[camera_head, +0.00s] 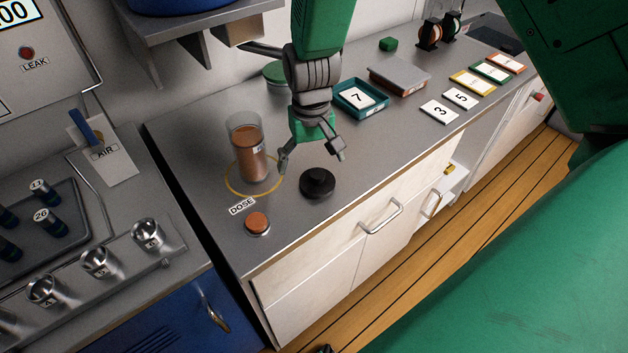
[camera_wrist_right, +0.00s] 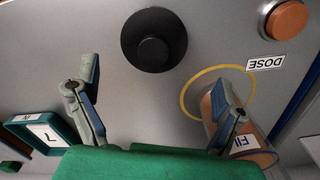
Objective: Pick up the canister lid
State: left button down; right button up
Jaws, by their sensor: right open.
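The canister lid, a black disc with a round knob (camera_head: 318,184), lies flat on the grey counter in front of the canister. It also shows in the right wrist view (camera_wrist_right: 153,52), at the top middle. The clear canister (camera_head: 249,150) with brown contents stands upright inside a yellow ring. My right gripper (camera_head: 312,156) is open and empty, with its fingers spread above the counter just behind the lid in the head view. In the right wrist view (camera_wrist_right: 156,82) the lid lies ahead, between the lines of the two fingers, not touched. My left gripper is not in view.
An orange button (camera_head: 257,222) by the DOSE label (camera_head: 242,206) sits near the counter's front left. A teal tray (camera_head: 360,98) marked 7 and a lidded box (camera_head: 400,75) stand behind, to the right. Number cards (camera_head: 439,111) lie along the right. The counter right of the lid is clear.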

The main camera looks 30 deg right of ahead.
aim_at(317, 173)
jog(key=f, duration=0.1)
jog(key=s+f, duration=0.1)
jog(key=f, duration=0.1)
jog(key=d+f, duration=0.1)
jog(key=shift+s+d+f, duration=0.1)
jog(key=shift+s+f, duration=0.05)
jog(key=shift+f, duration=0.45)
jog(key=shift+a+r, duration=0.1)
jog(key=shift+a, duration=0.35)
jog(key=shift+c, duration=0.5)
jog(key=c, duration=1.2)
jog(key=shift+d, duration=0.15)
